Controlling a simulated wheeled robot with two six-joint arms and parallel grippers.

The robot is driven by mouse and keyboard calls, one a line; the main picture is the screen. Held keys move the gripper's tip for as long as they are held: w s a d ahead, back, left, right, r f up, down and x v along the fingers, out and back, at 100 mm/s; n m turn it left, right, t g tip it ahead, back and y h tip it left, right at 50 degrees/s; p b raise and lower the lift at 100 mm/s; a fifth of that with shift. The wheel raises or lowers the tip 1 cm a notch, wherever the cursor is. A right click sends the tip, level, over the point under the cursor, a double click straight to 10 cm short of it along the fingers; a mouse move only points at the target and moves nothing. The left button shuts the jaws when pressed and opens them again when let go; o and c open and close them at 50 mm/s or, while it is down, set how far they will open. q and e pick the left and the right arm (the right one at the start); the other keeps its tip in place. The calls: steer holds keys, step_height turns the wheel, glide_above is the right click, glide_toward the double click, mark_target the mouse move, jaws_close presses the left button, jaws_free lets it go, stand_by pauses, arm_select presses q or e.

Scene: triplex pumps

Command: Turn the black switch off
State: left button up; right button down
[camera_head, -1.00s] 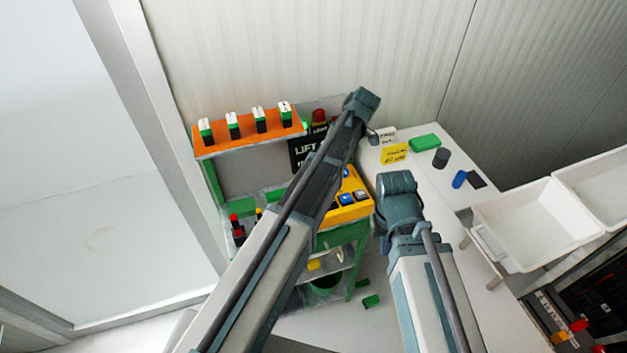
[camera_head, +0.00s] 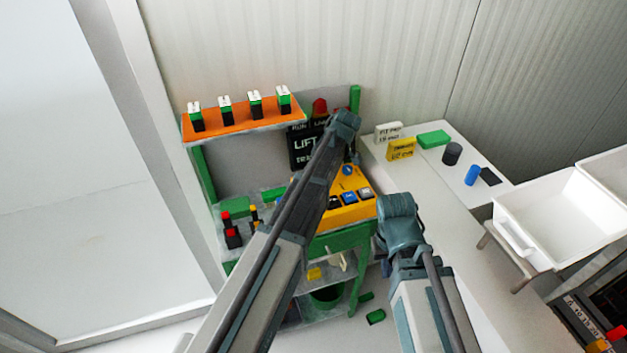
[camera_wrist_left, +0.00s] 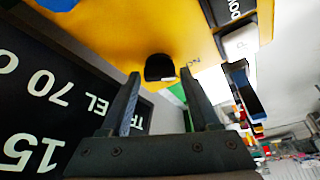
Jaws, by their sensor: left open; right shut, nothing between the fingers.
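The black switch (camera_wrist_left: 160,68) is a short rounded knob with a pale mark on its end, on the yellow panel (camera_wrist_left: 115,25) in the left wrist view. My left gripper (camera_wrist_left: 163,85) is open, with one finger on each side of the switch and apart from it. In the head view the yellow control box (camera_head: 355,212) stands on the green-framed bench. My left forearm crosses in front of it and hides the switch and the left fingers there. My right gripper (camera_head: 385,266) is shut and empty, low in front of the bench and partly hidden by its wrist.
A black LIFT sign (camera_head: 301,152) stands behind the yellow box. An orange rack (camera_head: 240,128) is at left. A white table (camera_head: 437,205) with small blocks is at right, near white bins (camera_head: 550,222).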

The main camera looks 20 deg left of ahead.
arm_select(q)
jaws_close()
steer(key=shift+s, duration=0.1)
stand_by(0.3)
steer(key=m+t, duration=0.1)
steer(key=m, duration=0.2)
steer(key=m+t, duration=0.1)
steer(key=m, duration=0.1)
steer(key=shift+s+a+m, duration=0.1)
steer(key=shift+s+m, duration=0.1)
steer(key=shift+m, duration=0.2)
steer(key=m+t+h, duration=0.1)
steer(key=m, duration=0.2)
steer(key=m+t+h, duration=0.1)
steer(key=m, duration=0.2)
stand_by(0.4)
